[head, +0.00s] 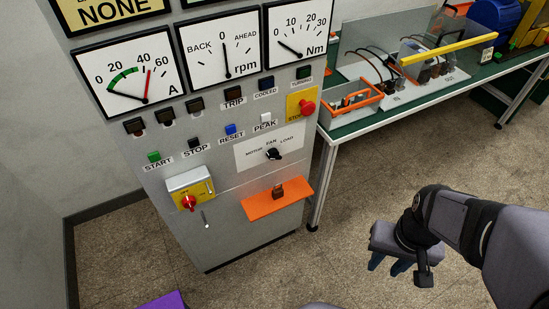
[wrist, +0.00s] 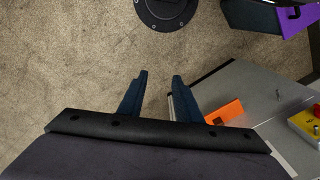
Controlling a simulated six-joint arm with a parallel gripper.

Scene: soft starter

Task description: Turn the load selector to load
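The load selector (head: 273,154) is a small black knob on a white plate (head: 250,157) marked MOTOR, FAN and LOAD, on the grey cabinet front. Its pointer direction is too small to tell surely. My gripper (head: 390,264) is at the lower right in the head view, over bare floor and well apart from the selector. In the wrist view my gripper (wrist: 159,76) shows two blue fingers spread apart with nothing between them. The selector cannot be made out in the wrist view.
A green-topped bench (head: 390,110) stands right of the cabinet. Floor between gripper and cabinet is clear.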

